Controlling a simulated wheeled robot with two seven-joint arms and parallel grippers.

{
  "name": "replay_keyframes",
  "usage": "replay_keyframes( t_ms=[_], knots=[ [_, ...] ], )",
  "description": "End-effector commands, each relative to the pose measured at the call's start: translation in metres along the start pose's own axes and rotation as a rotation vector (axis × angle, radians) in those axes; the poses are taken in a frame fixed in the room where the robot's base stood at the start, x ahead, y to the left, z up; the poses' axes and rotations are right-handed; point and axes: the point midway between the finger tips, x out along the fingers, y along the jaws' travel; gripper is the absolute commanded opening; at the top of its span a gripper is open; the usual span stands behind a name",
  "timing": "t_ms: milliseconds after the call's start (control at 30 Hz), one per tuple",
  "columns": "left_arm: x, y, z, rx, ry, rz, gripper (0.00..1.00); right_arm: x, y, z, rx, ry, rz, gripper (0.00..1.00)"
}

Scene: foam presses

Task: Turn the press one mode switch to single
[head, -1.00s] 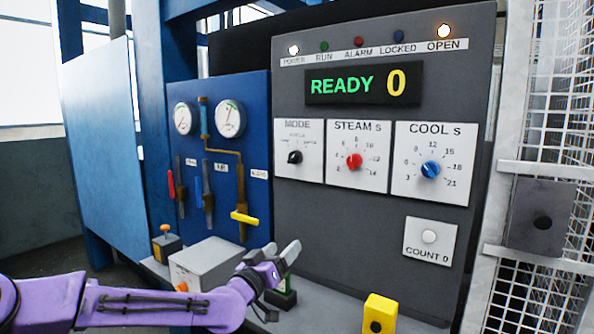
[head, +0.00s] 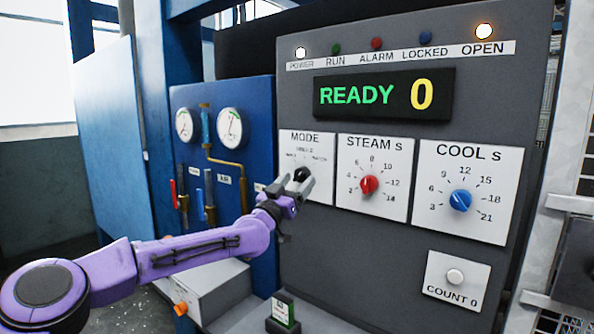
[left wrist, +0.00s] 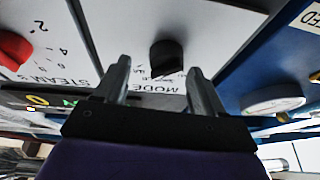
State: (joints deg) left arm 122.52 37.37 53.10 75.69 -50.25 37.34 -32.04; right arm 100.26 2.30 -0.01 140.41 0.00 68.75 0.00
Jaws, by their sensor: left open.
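The black mode switch (head: 301,174) sits on the white MODE plate (head: 306,150) at the left of the grey press panel. In the left wrist view the black knob (left wrist: 167,57) shows beyond and between the two fingers. My left gripper (head: 298,188) is open, with its fingertips at the lower part of the mode plate, close to the knob. In the left wrist view the gripper (left wrist: 160,80) has nothing between its fingers. Whether a finger touches the knob cannot be told. The knob's pointer direction is unclear. My right gripper is not in view.
The red STEAM knob (head: 368,184) and blue COOL knob (head: 460,200) are to the right on the panel. The display (head: 383,94) reads READY 0. A blue gauge board (head: 255,130) with pipes stands at left. A green-labelled block (head: 283,312) is below.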

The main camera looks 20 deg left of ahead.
Motion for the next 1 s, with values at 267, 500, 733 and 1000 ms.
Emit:
replay_keyframes(
  t_ms=[267, 500, 733, 1000],
  knots=[
    [0.0142, -0.003, 0.0005, 0.0, 0.0, -0.005, 0.7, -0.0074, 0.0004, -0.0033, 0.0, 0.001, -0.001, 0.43],
    [0.0132, -0.0039, 0.0003, 0.0, 0.0, -0.006, 0.37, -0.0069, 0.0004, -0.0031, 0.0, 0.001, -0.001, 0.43],
    [0.0127, -0.0043, 0.0002, -0.001, 0.0, -0.007, 0.14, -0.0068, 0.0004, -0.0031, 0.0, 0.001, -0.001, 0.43],
    [0.0124, -0.004, -0.0002, -0.062, -0.004, -0.034, 0.14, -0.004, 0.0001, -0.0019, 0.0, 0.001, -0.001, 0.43]
  ],
)
